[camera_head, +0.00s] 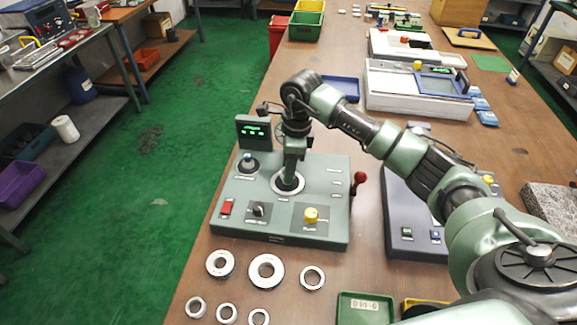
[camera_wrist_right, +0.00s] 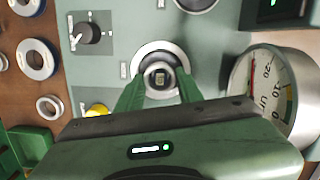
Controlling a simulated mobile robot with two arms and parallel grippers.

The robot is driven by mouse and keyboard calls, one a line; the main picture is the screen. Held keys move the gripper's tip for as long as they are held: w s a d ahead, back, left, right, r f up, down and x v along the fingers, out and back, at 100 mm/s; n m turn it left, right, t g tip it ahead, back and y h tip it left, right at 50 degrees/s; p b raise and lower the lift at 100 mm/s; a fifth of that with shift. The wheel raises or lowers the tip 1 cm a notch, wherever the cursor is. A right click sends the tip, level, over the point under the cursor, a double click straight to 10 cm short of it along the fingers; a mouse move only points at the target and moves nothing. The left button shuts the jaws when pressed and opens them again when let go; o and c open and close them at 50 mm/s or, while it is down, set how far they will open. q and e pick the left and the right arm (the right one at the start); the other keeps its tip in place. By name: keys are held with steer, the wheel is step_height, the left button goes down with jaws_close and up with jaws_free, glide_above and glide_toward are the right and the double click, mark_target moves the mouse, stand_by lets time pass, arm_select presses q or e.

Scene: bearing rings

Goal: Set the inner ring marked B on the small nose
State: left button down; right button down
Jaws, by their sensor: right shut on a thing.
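My right gripper (camera_head: 289,176) points down over a round seat with a pale collar on the grey-green panel (camera_head: 233,207). In the right wrist view its two green fingers (camera_wrist_right: 158,88) are shut on a small metal ring (camera_wrist_right: 158,77). The ring is around or just above a dark nose in the middle of the pale collar (camera_wrist_right: 139,56); I cannot tell how far down it sits. No letter on it can be read. Another round post (camera_head: 247,164) stands at the panel's upper left. My left gripper is not in view.
Several loose rings lie in front of the panel, the largest (camera_head: 267,271) in the back row. The panel has a yellow knob (camera_head: 311,215), a black switch (camera_head: 259,209) and a red-tipped lever (camera_head: 360,178). A green bin (camera_head: 365,308) stands at the front. A dial gauge (camera_wrist_right: 270,90) shows in the wrist view.

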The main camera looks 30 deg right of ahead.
steer(key=shift+f+b, duration=0.8)
steer(key=shift+f, duration=0.3)
steer(key=c, duration=0.8)
jaws_free()
steer(key=shift+c, duration=0.2)
step_height(320, 180, up, 8)
steer(key=b, duration=0.1)
steer(key=shift+s+d+f, duration=0.15)
steer(key=shift+s+d, duration=0.05)
steer(key=shift+d, duration=0.25)
